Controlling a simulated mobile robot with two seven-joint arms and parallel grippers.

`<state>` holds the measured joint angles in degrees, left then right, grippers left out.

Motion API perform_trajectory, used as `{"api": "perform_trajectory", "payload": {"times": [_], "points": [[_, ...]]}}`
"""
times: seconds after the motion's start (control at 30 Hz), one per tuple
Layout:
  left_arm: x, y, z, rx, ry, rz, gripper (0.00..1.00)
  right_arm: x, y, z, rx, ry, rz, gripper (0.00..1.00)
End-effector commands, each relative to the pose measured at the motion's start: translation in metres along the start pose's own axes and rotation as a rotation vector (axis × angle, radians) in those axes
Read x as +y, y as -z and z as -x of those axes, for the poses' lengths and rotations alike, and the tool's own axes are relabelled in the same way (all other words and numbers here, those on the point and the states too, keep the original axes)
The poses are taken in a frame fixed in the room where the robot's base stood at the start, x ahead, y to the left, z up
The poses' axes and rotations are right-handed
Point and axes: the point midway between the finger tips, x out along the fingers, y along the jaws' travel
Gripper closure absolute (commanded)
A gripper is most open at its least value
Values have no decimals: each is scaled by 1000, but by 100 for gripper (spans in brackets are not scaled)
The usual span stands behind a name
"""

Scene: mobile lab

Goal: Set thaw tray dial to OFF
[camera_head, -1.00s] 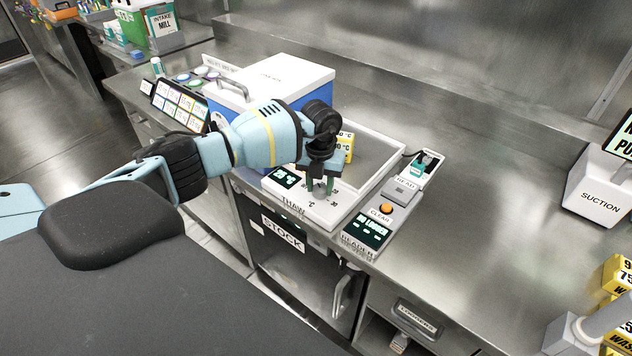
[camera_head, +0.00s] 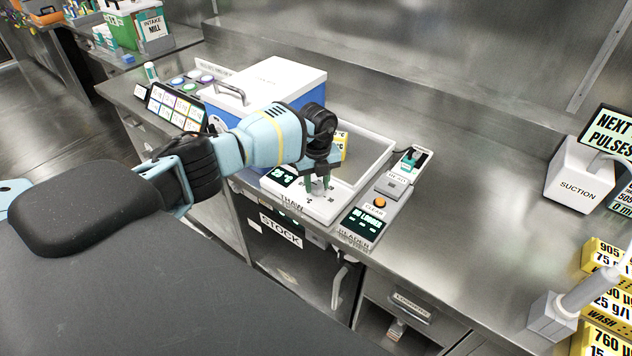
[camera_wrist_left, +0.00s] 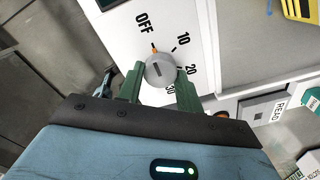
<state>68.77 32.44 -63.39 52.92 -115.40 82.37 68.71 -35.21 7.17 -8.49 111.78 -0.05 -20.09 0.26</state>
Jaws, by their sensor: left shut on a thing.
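The thaw tray (camera_head: 365,131) is a white unit on the steel counter, with a front panel marked THAW and a small dark display (camera_head: 283,176) whose lit text is too small to read surely. In the left wrist view its round grey dial (camera_wrist_left: 160,69) has an orange mark at its edge that lines up with the OFF label (camera_wrist_left: 145,22); 10, 20 and 30 follow around it. My left gripper (camera_head: 321,183) is over the panel. Its green fingers (camera_wrist_left: 160,86) are shut on the dial, one on each side. My right gripper is not in view.
A blue box with a white lid (camera_head: 278,80) stands behind my left forearm. A reader with an orange button (camera_head: 379,202) sits just right of the tray. A suction unit (camera_head: 575,188) and yellow labelled boxes (camera_head: 603,252) are farther right. The counter between is clear.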

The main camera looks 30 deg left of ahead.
Motion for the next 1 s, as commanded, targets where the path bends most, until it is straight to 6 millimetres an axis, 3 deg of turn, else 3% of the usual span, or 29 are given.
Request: {"api": "perform_trajectory", "payload": {"times": [0.37,0.4,0.53,0.83,1.0], "points": [[-1,-3,5,-7,8,8,87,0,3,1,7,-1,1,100],[-1,-3,5,-7,8,8,60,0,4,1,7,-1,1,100],[-1,-2,4,-5,6,7,43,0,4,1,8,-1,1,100],[0,-1,2,-2,2,4,43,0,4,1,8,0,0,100],[-1,-1,20,-5,5,3,43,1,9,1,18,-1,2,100]]}}
